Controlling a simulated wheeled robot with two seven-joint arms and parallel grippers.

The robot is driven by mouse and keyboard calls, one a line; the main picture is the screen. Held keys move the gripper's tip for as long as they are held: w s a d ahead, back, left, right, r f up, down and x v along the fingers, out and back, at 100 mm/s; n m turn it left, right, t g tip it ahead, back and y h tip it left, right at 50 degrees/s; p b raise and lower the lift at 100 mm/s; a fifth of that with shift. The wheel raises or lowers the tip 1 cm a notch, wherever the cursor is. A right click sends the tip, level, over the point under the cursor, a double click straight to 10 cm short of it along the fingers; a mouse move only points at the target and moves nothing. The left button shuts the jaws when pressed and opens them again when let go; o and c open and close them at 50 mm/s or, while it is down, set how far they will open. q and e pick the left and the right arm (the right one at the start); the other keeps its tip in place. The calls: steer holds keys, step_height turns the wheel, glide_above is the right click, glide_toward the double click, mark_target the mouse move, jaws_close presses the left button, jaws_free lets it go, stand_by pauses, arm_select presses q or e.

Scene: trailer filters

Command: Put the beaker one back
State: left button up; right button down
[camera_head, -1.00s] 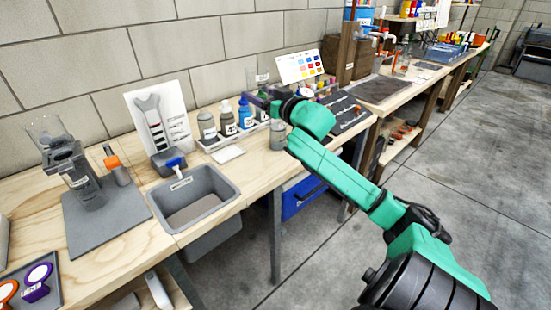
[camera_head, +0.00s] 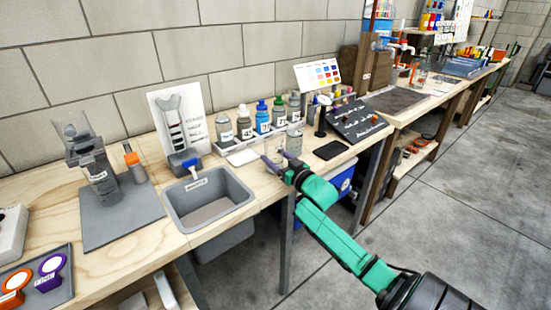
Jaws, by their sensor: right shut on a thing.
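A small grey, see-through vessel (camera_head: 294,139), which looks like the beaker, stands upright on the wooden bench in front of the bottle row. My right gripper (camera_head: 280,159) is low at the bench's front edge, with its purple-grey fingers at this vessel's near side. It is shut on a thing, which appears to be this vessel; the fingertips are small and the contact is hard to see. My left gripper is not in view.
A tray (camera_head: 247,147) of several bottles stands behind the vessel. A grey bin (camera_head: 207,198) is set in the bench to the left. A dark flat pad (camera_head: 331,150) and a black sloped board (camera_head: 352,120) lie to the right. A grey stand (camera_head: 101,180) is at far left.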

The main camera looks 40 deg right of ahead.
jaws_free()
steer(key=s, duration=1.2)
steer(key=shift+a+p, duration=0.35)
steer(key=shift+a, duration=0.1)
